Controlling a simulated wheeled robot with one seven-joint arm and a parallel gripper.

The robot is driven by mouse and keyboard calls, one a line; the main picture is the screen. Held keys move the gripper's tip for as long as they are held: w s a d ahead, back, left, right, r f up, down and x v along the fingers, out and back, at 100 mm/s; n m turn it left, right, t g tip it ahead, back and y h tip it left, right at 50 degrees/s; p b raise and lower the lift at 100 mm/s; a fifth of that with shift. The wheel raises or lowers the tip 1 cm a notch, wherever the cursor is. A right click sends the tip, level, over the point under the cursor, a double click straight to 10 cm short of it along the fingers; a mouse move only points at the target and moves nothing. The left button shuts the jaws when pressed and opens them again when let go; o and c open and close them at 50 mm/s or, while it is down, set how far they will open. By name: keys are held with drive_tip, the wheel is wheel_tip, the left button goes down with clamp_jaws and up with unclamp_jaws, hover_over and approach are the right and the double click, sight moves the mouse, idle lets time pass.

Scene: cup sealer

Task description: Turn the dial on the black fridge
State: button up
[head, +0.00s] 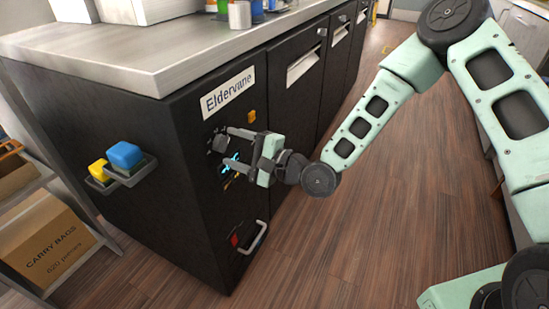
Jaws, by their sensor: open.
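The black fridge (165,200) stands under the steel counter, with an "Eldervane" label (228,92) on its front. A small dark dial (219,143) sits on the front panel below the label. My gripper (230,148) is open, with its two fingers pointing at the panel. The upper fingertip is close to the dial; I cannot tell whether it touches. A lit blue display (231,164) shows partly behind the lower finger. An orange switch (252,116) is on the panel to the right of the dial.
A pale handle (254,236) juts from the low front of the fridge. A side holder (125,172) carries a blue and a yellow item. Cups and bottles stand on the counter (150,45). A carry bags box (58,245) is at left. The wooden floor (340,230) is clear.

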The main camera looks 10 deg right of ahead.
drive_tip(key=p+v, duration=0.1)
drive_tip(key=v, duration=1.4)
drive_tip(key=shift+s+d, duration=0.15)
drive_tip(key=s+a+f+n+g+h, duration=0.2)
drive_tip(key=s+f+n+g+h, duration=0.2)
drive_tip(key=n+g+h, duration=0.6)
drive_tip(key=s+d+r+n+g+h, duration=0.15)
drive_tip(key=s+r+n+h, duration=0.25)
drive_tip(key=s+r+n, duration=0.85)
drive_tip(key=s+r+m+p, duration=0.1)
drive_tip(key=r+p, duration=0.8)
drive_tip(key=s+r+m+p, duration=0.1)
drive_tip(key=s+r+p, duration=0.1)
drive_tip(key=r+p, duration=0.8)
drive_tip(key=shift+s+d+p, duration=0.25)
drive_tip(key=shift+d+p, duration=0.05)
drive_tip(key=shift+d, duration=0.05)
drive_tip(key=shift+m+t, duration=0.25)
